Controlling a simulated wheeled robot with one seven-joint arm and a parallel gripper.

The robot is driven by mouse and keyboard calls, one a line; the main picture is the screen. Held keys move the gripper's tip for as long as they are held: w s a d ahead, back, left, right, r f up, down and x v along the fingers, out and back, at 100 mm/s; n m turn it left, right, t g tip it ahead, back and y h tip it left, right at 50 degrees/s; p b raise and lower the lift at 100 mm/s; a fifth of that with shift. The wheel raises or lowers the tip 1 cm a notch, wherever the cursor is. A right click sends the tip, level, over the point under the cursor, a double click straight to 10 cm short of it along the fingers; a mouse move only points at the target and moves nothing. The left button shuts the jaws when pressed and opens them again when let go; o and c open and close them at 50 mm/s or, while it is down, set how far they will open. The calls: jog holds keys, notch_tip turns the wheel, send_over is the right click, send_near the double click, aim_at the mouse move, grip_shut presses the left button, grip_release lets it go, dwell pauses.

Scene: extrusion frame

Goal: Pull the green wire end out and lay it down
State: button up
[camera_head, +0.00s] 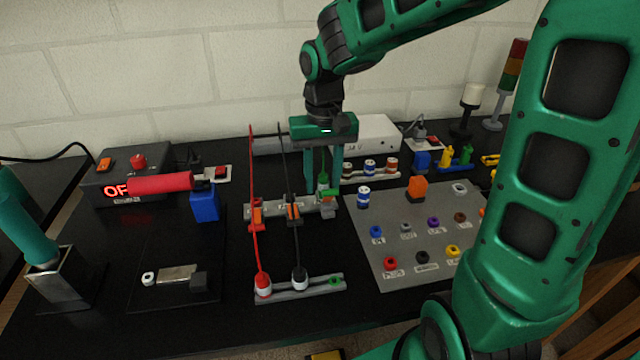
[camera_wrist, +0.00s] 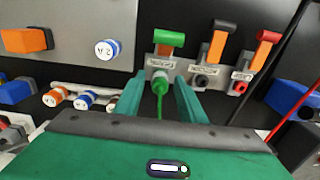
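The green wire end (camera_wrist: 159,80) sits at the green-marked terminal of the block, with its green wire (camera_wrist: 158,105) running back between my fingers. In the head view, the green wire end (camera_head: 323,181) stands upright at the right end of the grey terminal block (camera_head: 275,208). The green lever (camera_wrist: 168,38) lies just beyond it. My gripper (camera_wrist: 161,84) points down at the block, its fingers on either side of the wire end. Gaps show between the fingers and the wire end, so it looks open; contact is not visible.
A red wire (camera_head: 254,190) and a black wire (camera_head: 288,170) stand left of my gripper, joining the block to the front rail (camera_head: 305,290). A grey panel (camera_head: 400,255) with coloured parts lies right. Bare black table shows left of the front rail.

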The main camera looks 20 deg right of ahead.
aim_at(323, 175)
dwell(0.8)
grip_shut()
jog(key=shift+r, duration=0.1)
jog(key=shift+r, duration=2.9)
